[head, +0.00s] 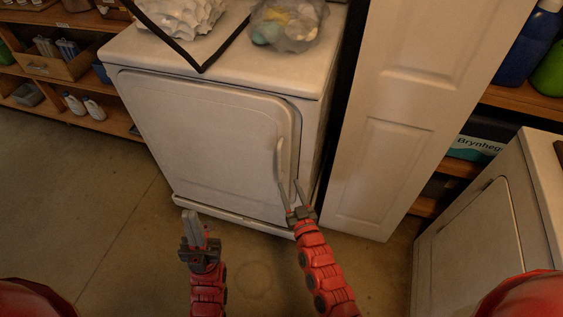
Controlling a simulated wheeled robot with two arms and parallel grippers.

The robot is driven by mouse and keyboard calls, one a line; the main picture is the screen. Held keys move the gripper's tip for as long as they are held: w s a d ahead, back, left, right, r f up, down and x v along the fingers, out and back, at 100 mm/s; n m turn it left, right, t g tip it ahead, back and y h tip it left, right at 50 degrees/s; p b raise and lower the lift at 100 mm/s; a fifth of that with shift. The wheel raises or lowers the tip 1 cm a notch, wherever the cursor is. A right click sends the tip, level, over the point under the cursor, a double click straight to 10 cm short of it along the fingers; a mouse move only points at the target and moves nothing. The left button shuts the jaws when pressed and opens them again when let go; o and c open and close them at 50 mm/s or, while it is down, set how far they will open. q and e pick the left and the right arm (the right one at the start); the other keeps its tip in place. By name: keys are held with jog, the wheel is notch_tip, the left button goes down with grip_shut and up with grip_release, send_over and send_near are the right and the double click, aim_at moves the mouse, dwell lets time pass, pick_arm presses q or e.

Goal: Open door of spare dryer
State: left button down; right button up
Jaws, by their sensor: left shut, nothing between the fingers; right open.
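The white dryer (155,52) stands ahead in the head view, with its front facing me. Its door (200,140) looks shut, flush with the front. A vertical handle (280,158) runs along the door's right edge. My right gripper (288,190) is open at the lower part of the handle, with one finger on each side of it as seen here; I cannot tell whether it touches.
A bag of colourful items (287,24) and a white lumpy object (183,15) lie on the dryer. A white panelled door (385,130) stands close on the right. Another white appliance (480,240) is at lower right. Shelves line the left; the left floor (70,190) is clear.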

aim_at(280, 161)
jog(key=x, duration=1)
jog(key=shift+w+f, duration=0.1)
grip_shut()
dwell(1.1)
